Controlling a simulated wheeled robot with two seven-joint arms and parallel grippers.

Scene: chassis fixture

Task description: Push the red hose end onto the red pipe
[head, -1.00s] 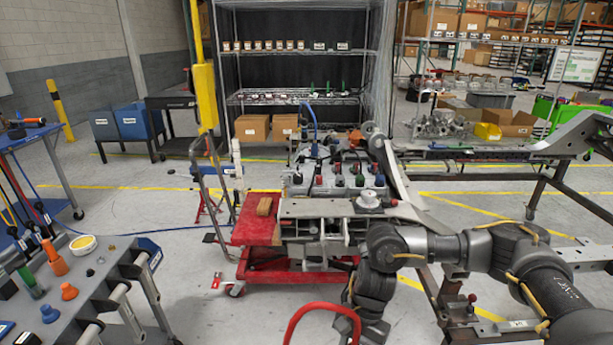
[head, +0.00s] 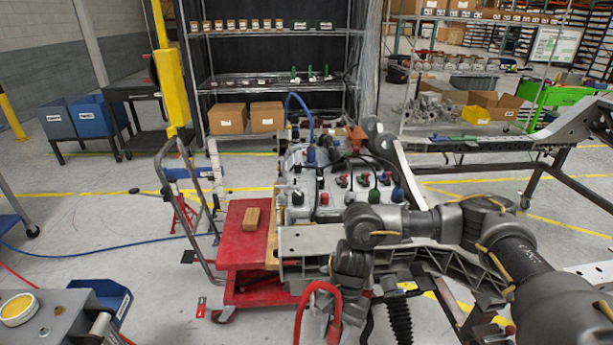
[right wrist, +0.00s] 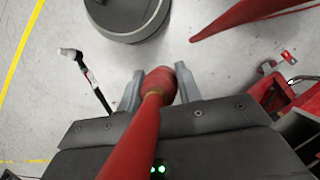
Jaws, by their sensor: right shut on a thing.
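My right gripper (right wrist: 158,92) is shut on the red hose end (right wrist: 161,80), with a grey finger on each side of it. In the head view the red hose (head: 311,290) arches up at the bottom edge, in front of the fixture and beside my right wrist. The fingers are hardly visible there. The grey chassis fixture (head: 310,240) carries several fittings with red, green and blue tops. A red-topped fitting (head: 323,198) stands near its middle; I cannot tell whether it is the red pipe. The hose end is apart from these fittings. My left gripper is out of view.
A red cart (head: 238,248) with a wooden block (head: 251,218) and a grey handle stands left of the fixture. A grey table (head: 60,318) with a yellow-and-white roll (head: 18,309) is at the lower left. Floor between them is mostly clear.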

